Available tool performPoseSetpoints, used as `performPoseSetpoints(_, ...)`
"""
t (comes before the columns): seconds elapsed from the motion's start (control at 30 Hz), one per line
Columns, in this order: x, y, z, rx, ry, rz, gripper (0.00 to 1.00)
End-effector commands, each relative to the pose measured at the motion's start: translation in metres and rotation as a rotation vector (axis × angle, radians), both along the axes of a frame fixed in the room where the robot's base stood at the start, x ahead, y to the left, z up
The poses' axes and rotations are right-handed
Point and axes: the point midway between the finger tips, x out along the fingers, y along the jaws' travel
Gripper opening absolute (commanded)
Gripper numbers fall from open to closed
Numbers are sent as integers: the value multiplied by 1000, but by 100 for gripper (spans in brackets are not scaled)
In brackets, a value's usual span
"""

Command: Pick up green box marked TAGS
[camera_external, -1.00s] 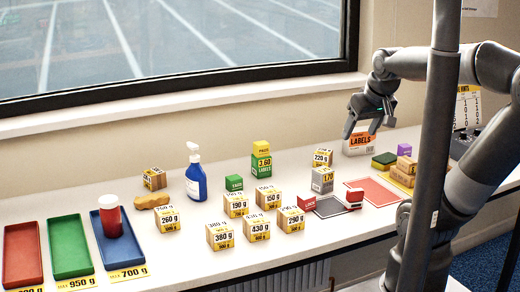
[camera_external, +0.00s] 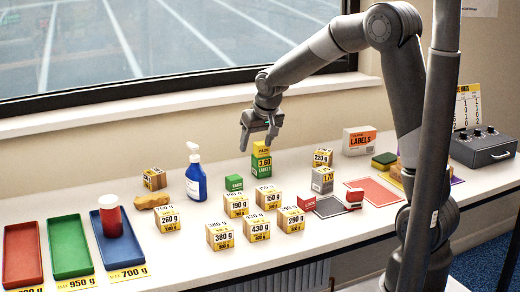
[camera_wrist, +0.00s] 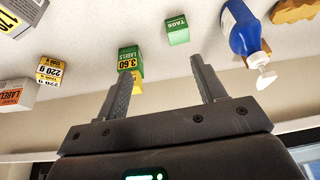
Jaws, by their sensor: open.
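The small green box marked TAGS (camera_external: 234,183) stands on the counter, just behind the 190 g carton in the external view. In the wrist view the TAGS box (camera_wrist: 177,30) shows beyond the fingertips, a little right of centre, with clear counter around it. My gripper (camera_external: 257,142) is open and empty, up above the counter near the top of the green 3.60 stack. In the wrist view my gripper (camera_wrist: 166,66) has its two fingers wide apart, with nothing between them.
The green 3.60 box (camera_external: 261,163) with a yellow box on top stands right of the TAGS box. The 190 g carton (camera_external: 236,206) is in front. A blue pump bottle (camera_external: 196,180) stands to the left. Several weight-marked cartons fill the front.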

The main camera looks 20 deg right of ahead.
Motion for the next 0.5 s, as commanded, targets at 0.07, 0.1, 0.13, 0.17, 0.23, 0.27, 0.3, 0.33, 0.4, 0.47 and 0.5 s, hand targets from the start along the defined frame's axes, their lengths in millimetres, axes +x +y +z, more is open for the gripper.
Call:
performPoseSetpoints(0.07,13,16,-19,-4,9,10,64)
performPoseSetpoints(0.1,18,22,-26,-4,9,13,64)
performPoseSetpoints(0.13,21,25,-30,-5,10,15,64)
performPoseSetpoints(0.17,24,29,-34,-4,10,16,64)
performPoseSetpoints(0.23,28,35,-41,-5,10,18,64)
performPoseSetpoints(0.27,30,36,-43,-6,10,19,64)
performPoseSetpoints(0.3,31,38,-46,-6,11,20,64)
performPoseSetpoints(0.33,32,38,-49,-6,11,20,64)
performPoseSetpoints(0.4,36,39,-56,-6,11,20,64)
performPoseSetpoints(0.47,39,39,-65,-7,13,19,64)
performPoseSetpoints(0.5,41,39,-71,-7,13,19,64)
